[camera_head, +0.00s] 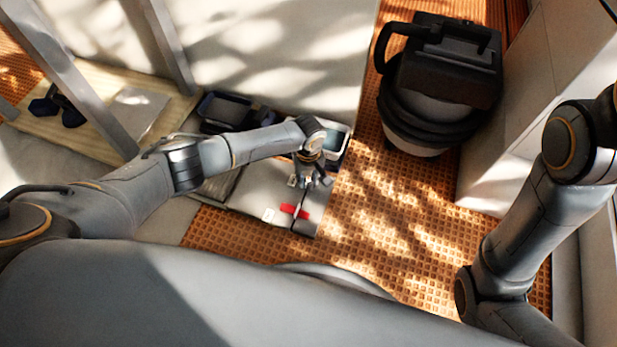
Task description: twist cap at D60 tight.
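A red piece (294,211) sits on the pale tiles (250,196) near their front edge, by a dark joint line. A small white piece (268,215) is left of it. These may be levelling caps; no D60 label can be read, so I cannot tell which is D60. My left gripper (313,181) points down over the tiles, just above and right of the red piece in the picture, apart from it. Its fingers are too small to tell open from shut, and contact below them is unclear. My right arm is at the right; its gripper is out of view.
Trays (228,110) stand behind the tiles, one partly hidden by my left arm. A large black-topped bucket or vacuum (440,80) stands at the back right. A white cabinet (530,100) borders the right. Orange waffled floor matting (385,235) is open between.

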